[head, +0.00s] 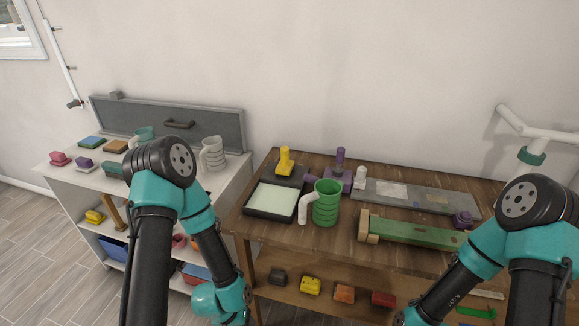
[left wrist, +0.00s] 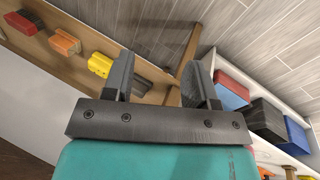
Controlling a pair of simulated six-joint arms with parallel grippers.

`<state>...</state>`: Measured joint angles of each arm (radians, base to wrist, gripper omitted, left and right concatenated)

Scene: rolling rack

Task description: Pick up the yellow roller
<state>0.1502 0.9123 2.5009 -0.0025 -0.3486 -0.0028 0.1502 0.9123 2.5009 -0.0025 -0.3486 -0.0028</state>
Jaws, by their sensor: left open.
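A yellow upright piece (head: 285,161) stands at the back left of the wooden table (head: 262,228), on or just behind a dark block; I cannot tell for sure that it is the roller. A yellow block (head: 310,285) lies on the shelf below and also shows in the left wrist view (left wrist: 103,64). Another yellow piece (head: 95,216) is on the white cart. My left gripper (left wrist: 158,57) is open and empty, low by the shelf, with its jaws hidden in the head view. My right gripper is out of view.
On the tabletop are a black tray (head: 271,216) with a pale sheet, a green mug (head: 326,203), a purple-handled tool (head: 340,160), a grey slab (head: 415,193) and a long green piece (head: 412,232). A white cart (head: 72,188) with several objects stands left.

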